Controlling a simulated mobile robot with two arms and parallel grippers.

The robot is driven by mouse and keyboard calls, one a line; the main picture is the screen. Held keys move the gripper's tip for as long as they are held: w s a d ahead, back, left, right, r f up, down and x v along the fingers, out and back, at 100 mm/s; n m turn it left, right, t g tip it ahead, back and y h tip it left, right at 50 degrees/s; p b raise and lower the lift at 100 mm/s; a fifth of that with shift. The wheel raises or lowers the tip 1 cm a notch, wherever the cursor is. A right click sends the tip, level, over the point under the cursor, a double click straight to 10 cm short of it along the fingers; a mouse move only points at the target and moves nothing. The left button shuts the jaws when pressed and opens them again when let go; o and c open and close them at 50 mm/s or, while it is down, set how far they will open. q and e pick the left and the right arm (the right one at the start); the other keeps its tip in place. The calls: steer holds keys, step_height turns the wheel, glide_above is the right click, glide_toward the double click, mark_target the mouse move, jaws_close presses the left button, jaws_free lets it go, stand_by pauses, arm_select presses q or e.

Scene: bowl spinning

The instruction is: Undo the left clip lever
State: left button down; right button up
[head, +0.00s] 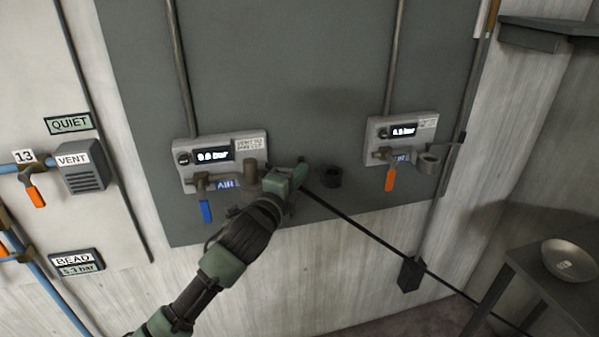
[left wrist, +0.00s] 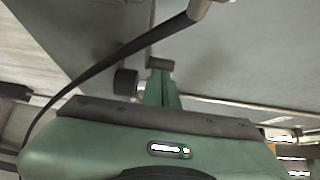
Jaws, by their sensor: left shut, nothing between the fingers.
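The left gauge panel (head: 222,146) reads 0.0 bar and carries an AIR tag and a valve with a blue handle (head: 206,211) hanging down. At its lower right is a brownish metal coupling (head: 251,174). I cannot make out the clip lever; my gripper and wrist cover part of this area. My left gripper (head: 302,172), green and shut, is just right of the coupling, in front of the dark board. In the left wrist view its closed fingers (left wrist: 160,68) hold nothing. My right gripper is not in view.
A black ring-shaped fitting (head: 331,176) sits right of the gripper. A black hose (head: 370,236) runs down to the right. A second panel (head: 401,130) has an orange handle (head: 390,180). A metal bowl (head: 569,260) stands on a table at right. A VENT box (head: 82,166) is at left.

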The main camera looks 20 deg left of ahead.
arm_select(q)
steer(key=w+p, duration=0.1)
steer(key=w, duration=0.1)
steer(key=shift+w+d, duration=0.1)
steer(key=shift+w, duration=0.3)
stand_by(0.3)
